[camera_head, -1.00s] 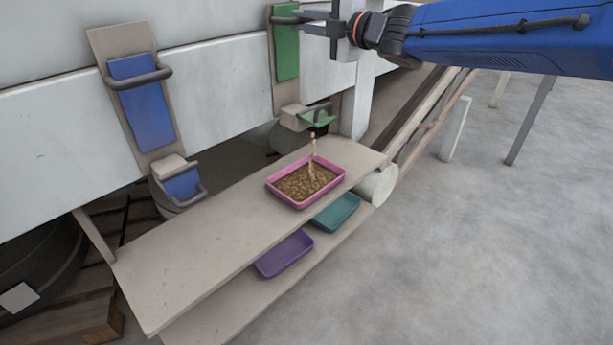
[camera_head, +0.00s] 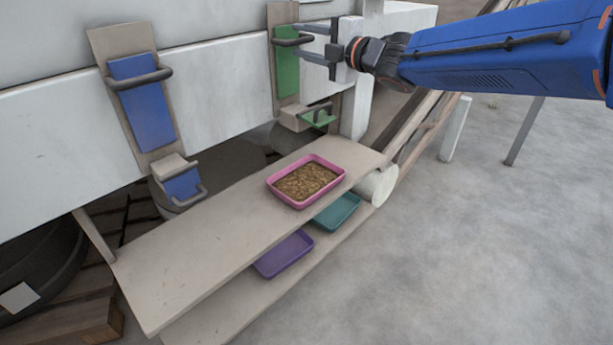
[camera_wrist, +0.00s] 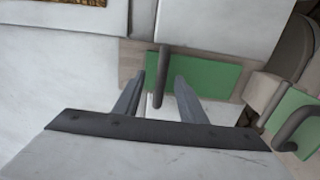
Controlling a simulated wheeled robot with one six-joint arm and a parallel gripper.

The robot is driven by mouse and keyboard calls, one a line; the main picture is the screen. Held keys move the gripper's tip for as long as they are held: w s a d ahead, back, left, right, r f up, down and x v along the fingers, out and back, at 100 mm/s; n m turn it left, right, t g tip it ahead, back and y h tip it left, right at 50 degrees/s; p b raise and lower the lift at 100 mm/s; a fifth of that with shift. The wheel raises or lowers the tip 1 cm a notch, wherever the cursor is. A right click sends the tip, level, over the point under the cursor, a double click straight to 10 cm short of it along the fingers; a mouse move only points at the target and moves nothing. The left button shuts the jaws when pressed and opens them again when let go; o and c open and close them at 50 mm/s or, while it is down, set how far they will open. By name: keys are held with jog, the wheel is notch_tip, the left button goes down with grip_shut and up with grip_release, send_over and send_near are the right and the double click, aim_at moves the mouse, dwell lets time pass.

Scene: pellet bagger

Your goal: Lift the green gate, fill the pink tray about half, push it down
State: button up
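The green gate (camera_head: 287,75) is a panel on a tan backing plate, with a dark bar handle (camera_head: 293,41) at its top; it also shows in the wrist view (camera_wrist: 215,78). My gripper (camera_head: 301,43) is at this handle, its two fingers spread on either side of the bar with gaps. In the wrist view the bar stands between the open fingers (camera_wrist: 158,78). The pink tray (camera_head: 321,194) sits on the upper shelf below the green-lipped spout (camera_head: 319,118). Brown pellets (camera_head: 306,181) cover its floor, below the rim. No pellets are falling.
A blue gate (camera_head: 142,110) with a blue spout (camera_head: 182,184) is at the left. The upper shelf (camera_head: 190,255) is bare left of the pink tray. A teal tray (camera_head: 337,211) and a purple tray (camera_head: 284,254) sit on the lower shelf. A white roller (camera_head: 376,186) is at the shelf's right end.

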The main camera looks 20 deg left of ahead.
jog(key=shift+d, duration=0.1)
jog(key=v, duration=0.7)
dwell(0.4)
dwell(0.7)
jog(key=w+d+f+m+t+h, duration=0.2)
jog(key=d+m+t+h, duration=0.4)
jog(key=d, duration=0.7)
jog(key=w+d+f+m+t+h, duration=0.1)
jog(key=w+d+m+h, duration=0.2)
jog(key=d+m, duration=0.65)
jog(key=s+d+f+m+g+h, duration=0.1)
jog(key=s+d+f+m+h, duration=0.25)
jog(key=d, duration=0.65)
jog(key=s+d+f+m+h, duration=0.25)
jog(key=s+d+f, duration=0.2)
jog(key=d, duration=0.55)
jog(key=s+d+f+m+g, duration=0.4)
jog(key=s+f, duration=0.5)
jog(key=s, duration=0.3)
jog(key=s+d+f+m+g+h, duration=0.1)
jog(key=s+d+f+m+g, duration=0.3)
jog(key=s+f, duration=0.5)
jog(key=s+d+m, duration=0.1)
jog(key=s+m, duration=0.1)
jog(key=s, duration=0.2)
jog(key=shift+s+h, duration=0.2)
jog(key=shift+h, duration=0.1)
